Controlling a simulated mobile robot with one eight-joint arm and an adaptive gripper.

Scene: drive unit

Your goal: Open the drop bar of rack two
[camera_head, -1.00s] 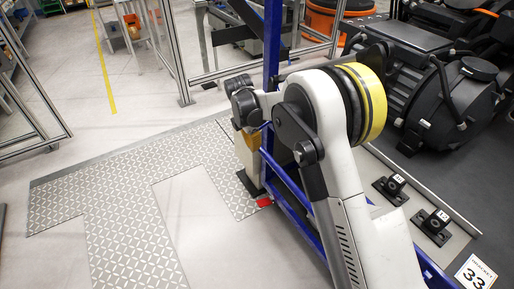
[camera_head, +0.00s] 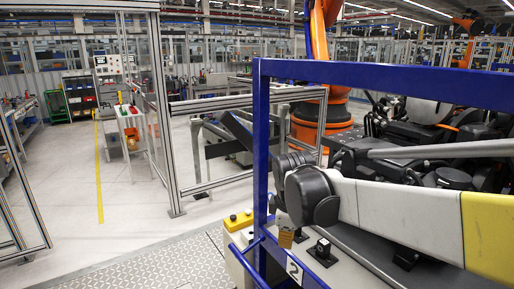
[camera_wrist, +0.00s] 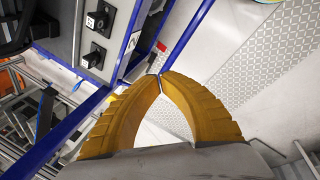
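Rack two is a blue frame (camera_head: 261,130) with a white sign "2" (camera_head: 293,268) low on its side. My gripper (camera_head: 287,240) is low beside the frame, partly hidden by my wrist. In the wrist view my gripper's yellow ribbed fingers (camera_wrist: 160,76) curve together until their tips meet or nearly meet. A thin blue bar (camera_wrist: 187,34), which looks like the drop bar, runs down to the fingertips. Whether they touch it I cannot tell; no bar shows in the gap behind the tips. The blue frame also shows in the wrist view (camera_wrist: 127,42).
Black mounts (camera_wrist: 100,18) stand on the rack's grey plate. A yellow box with a red button (camera_head: 238,220) stands left of the frame. Patterned floor plates (camera_head: 150,262) lie at lower left. Dark machinery (camera_head: 450,135) fills the right.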

